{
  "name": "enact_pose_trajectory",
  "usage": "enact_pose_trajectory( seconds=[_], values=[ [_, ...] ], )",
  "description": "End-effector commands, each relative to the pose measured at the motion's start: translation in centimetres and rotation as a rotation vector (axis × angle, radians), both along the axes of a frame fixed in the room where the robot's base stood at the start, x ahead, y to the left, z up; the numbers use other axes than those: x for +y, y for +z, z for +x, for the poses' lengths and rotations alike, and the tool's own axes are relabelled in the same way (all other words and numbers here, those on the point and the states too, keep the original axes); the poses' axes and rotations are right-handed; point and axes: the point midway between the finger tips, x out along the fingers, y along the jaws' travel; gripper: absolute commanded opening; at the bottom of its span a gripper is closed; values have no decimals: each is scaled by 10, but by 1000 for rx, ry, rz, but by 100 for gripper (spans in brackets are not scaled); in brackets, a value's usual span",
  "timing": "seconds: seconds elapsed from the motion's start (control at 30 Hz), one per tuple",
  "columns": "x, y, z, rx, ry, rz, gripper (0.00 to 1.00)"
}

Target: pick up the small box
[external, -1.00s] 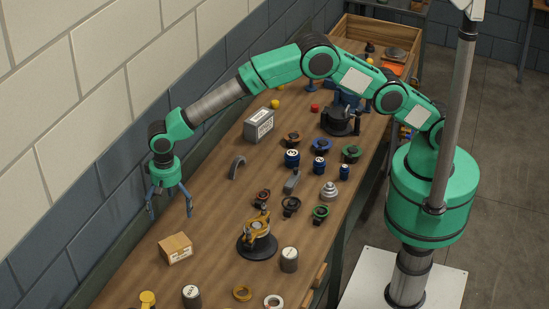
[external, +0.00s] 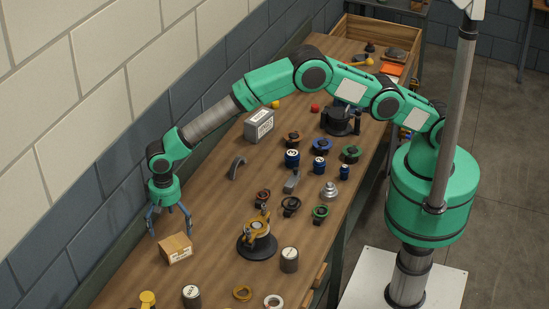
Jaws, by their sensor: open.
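The small box (external: 176,249) is a brown cardboard box with a pale label on its front. It sits on the wooden workbench near the left, close to the wall-side edge. My gripper (external: 172,233) points down with its blue-grey fingers spread wide and nothing between them. Its fingertips are close to the top of the box, one on the left side and one on the right. I cannot tell whether either finger touches the box.
A yellow and black clamp-like device (external: 257,238) stands to the right of the box. Grey cylinders (external: 192,296) and rings (external: 242,293) lie in front. A grey box (external: 259,126) and several coloured parts stand further back. The brick wall (external: 75,215) runs close along the left.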

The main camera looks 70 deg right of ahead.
Motion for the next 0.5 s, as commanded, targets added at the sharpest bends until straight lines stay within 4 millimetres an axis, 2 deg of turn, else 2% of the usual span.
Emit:
enact_pose_trajectory(
  seconds=[0.03,0.2,0.37,0.5],
  values=[
    [0,-10,0,2,0,-1,100],
    [0,-35,0,1,0,-1,100],
    [0,-50,0,1,0,-1,100],
    [0,-54,0,0,0,0,100]
  ],
)
